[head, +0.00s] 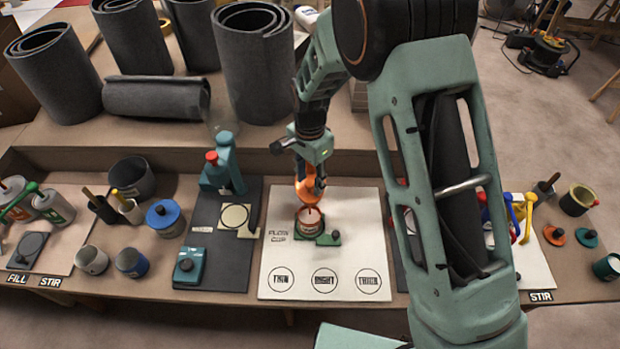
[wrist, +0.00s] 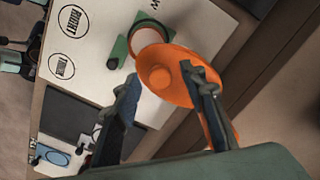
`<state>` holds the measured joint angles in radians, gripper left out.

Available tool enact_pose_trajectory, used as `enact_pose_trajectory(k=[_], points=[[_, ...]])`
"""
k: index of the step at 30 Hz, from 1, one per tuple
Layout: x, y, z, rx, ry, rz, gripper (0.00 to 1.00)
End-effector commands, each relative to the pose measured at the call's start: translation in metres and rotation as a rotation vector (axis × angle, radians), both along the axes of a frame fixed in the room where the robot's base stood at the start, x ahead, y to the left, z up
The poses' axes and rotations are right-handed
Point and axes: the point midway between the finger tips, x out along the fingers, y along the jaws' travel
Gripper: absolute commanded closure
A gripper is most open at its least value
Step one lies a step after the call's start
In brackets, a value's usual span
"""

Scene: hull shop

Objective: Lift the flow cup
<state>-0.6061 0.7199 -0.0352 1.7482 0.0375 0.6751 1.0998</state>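The orange piece, which I take for the flow cup (head: 304,193), is at the pale mat's printed words FLOW CUP. In the wrist view it shows as a round orange body with a central knob (wrist: 161,76) and an orange strip running behind the right finger. The right finger overlaps the orange body in the wrist view. I cannot tell whether it touches.
The pale mat (head: 278,258) carries three printed circles along its front. A dark mat (head: 210,278) with a teal device (head: 221,165) lies to the left. Pots and a blue-lidded can (head: 166,218) stand farther left. Grey rolls (head: 252,65) stand on the raised back surface.

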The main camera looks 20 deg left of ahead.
Motion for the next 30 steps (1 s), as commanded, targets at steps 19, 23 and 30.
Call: enact_pose_trajectory(k=[19, 23, 30], points=[[0.0, 0.0, 0.0, 0.0, -0.001, 0.0, 1.0], [0.0, 0.0, 0.0, 0.0, -0.001, 0.0, 1.0], [0.002, 0.001, 0.023, 0.003, -0.005, 0.0, 1.0]])
